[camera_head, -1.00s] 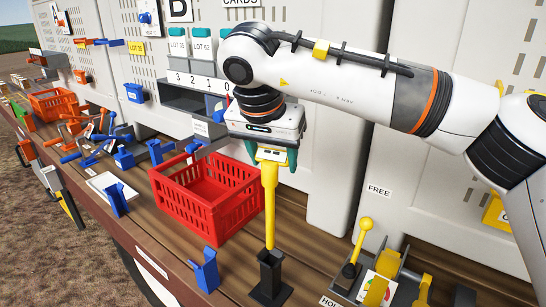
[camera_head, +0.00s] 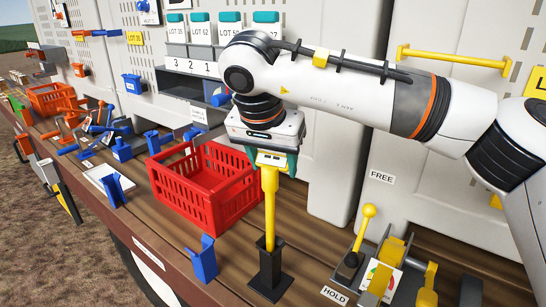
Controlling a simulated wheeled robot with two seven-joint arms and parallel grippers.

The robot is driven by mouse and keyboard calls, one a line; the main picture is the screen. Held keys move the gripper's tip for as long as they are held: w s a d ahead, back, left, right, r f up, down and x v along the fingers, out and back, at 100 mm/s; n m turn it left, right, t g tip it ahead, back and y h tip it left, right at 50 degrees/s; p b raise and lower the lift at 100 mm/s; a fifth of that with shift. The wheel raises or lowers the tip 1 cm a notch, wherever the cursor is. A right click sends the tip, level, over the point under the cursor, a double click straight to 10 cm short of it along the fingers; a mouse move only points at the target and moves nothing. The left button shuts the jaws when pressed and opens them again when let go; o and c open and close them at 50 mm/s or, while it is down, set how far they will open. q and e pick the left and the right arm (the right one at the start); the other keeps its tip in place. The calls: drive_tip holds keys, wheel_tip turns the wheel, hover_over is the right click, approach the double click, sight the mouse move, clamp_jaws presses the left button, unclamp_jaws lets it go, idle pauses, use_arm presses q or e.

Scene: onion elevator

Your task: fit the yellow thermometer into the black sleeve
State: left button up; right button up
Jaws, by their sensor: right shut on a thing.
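The yellow thermometer (camera_head: 270,206) is upright in my right gripper (camera_head: 272,170), which is shut on its upper end. The thermometer's lower end meets the mouth of the black sleeve (camera_head: 269,266), and its tip is hidden by the sleeve walls. The tip looks to be inside the sleeve, but how deep I cannot tell. The sleeve stands upright on a flat black base on the wooden bench. My left gripper is not in view.
A red crate (camera_head: 207,210) stands left of the thermometer. A blue holder (camera_head: 204,262) is left of the sleeve. A yellow-knobbed lever (camera_head: 366,225) and a gauge with yellow parts are to the right. The bench (camera_head: 318,258) is bare between sleeve and lever.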

sight(273, 203)
drive_tip(key=shift+f+b, duration=2.9)
drive_tip(key=shift+f, duration=1.75)
drive_tip(key=o, duration=1.5)
